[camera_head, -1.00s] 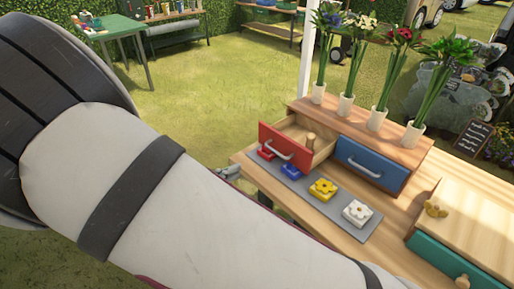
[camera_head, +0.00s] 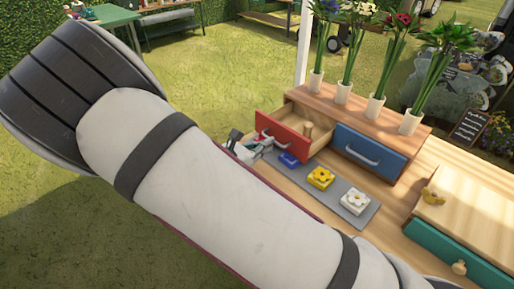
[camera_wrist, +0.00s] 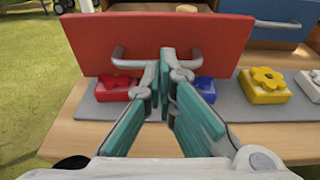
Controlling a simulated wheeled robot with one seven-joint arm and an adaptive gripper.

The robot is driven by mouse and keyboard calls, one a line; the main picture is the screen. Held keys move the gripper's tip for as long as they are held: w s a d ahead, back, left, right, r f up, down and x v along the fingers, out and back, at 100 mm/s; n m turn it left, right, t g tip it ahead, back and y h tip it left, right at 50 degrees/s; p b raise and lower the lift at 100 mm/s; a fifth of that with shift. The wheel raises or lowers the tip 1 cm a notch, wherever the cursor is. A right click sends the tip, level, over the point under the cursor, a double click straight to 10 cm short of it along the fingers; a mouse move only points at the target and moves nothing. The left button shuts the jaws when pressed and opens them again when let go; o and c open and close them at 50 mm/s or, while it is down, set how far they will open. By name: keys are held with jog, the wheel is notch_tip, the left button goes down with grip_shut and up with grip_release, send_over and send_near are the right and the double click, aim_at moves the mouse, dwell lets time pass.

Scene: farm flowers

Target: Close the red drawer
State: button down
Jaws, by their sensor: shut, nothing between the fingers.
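The red drawer (camera_head: 283,138) stands pulled out of the wooden cabinet (camera_head: 300,98), with a wooden peg-like thing (camera_head: 308,131) inside. In the wrist view its red front (camera_wrist: 160,42) faces me, with a grey bar handle (camera_wrist: 122,58) across it. My gripper (camera_wrist: 166,62) is shut and empty. Its fingertips are in front of the middle of the handle, overlapping it in the picture; I cannot tell whether they touch it. In the head view my gripper (camera_head: 250,143) is at the drawer's front left, partly hidden by my arm.
A grey mat (camera_head: 357,211) below the drawer holds red, blue (camera_head: 288,159), yellow (camera_head: 320,177) and white (camera_head: 355,200) flower blocks. A shut blue drawer (camera_head: 368,151) is to the right. Vases (camera_head: 342,93) with flowers stand on the cabinet. A green drawer (camera_head: 455,250) is at right.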

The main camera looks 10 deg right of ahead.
jog(key=shift+d, duration=0.1)
send_near(295, 125)
jog(key=d, duration=0.2)
jog(key=d+r, duration=0.1)
jog(key=d, duration=0.1)
jog(key=d+r, duration=0.1)
jog(key=d, duration=0.1)
jog(key=shift+s+r, duration=0.15)
jog(key=shift+s, duration=0.05)
jog(key=shift+d+r, duration=0.1)
jog(key=shift+d, duration=0.1)
